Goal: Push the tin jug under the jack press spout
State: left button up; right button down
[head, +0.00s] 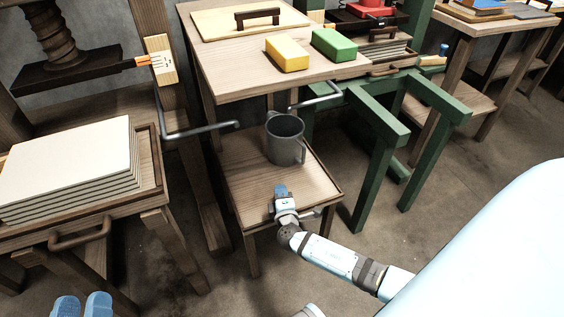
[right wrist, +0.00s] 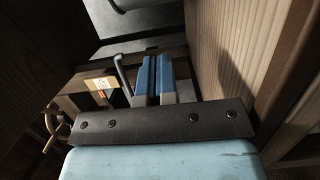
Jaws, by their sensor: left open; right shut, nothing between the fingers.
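The grey tin jug (head: 284,146) stands upright on a low wooden stand (head: 247,182), towards its back, with its handle on the right. A grey spout (head: 318,97) runs from the green-framed press (head: 376,113) and ends close to the jug's rim. Whether its tip is over the jug's mouth I cannot tell. My right gripper (head: 281,190) is shut and empty, low at the stand's front edge, in front of the jug and apart from it. Its blue fingers show together in the right wrist view (right wrist: 154,77). My left gripper (head: 82,306) is open and empty at the bottom left.
Another grey pipe (head: 200,130) reaches in from the left screw press (head: 55,45). Yellow (head: 287,53) and green (head: 334,44) blocks lie on the table behind. A stack of pale sheets (head: 70,165) fills the left tray. Grey floor is clear right of the stand.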

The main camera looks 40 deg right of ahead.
aim_at(286, 154)
jog(key=b+x, duration=0.2)
jog(key=x, duration=0.9)
jog(key=shift+w+d, duration=0.35)
jog(key=shift+d, duration=1)
jog(key=shift+w+d+b, duration=0.2)
jog(key=shift+d+b, duration=0.1)
jog(key=shift+d, duration=0.3)
pick_arm(q)
jog(key=f, duration=0.1)
jog(key=f+g, duration=0.1)
jog(key=f, duration=0.1)
jog(key=shift+w+f+m, duration=0.3)
jog(key=shift+w+f, duration=0.05)
jog(key=shift+f, duration=0.05)
pick_arm(e)
jog(key=shift+d+f+b, duration=0.15)
jog(key=shift+d+b, duration=0.05)
jog(key=shift+b, duration=0.1)
jog(key=shift+w+d+b, duration=0.3)
jog(key=shift+d+b, duration=0.5)
jog(key=shift+w+d, duration=0.1)
jog(key=shift+d, duration=0.1)
pick_arm(q)
jog(key=f+g, duration=0.1)
jog(key=f, duration=0.2)
jog(key=shift+s+d+f+g, duration=0.1)
jog(key=shift+d+f+g, duration=0.1)
jog(key=shift+g, duration=0.2)
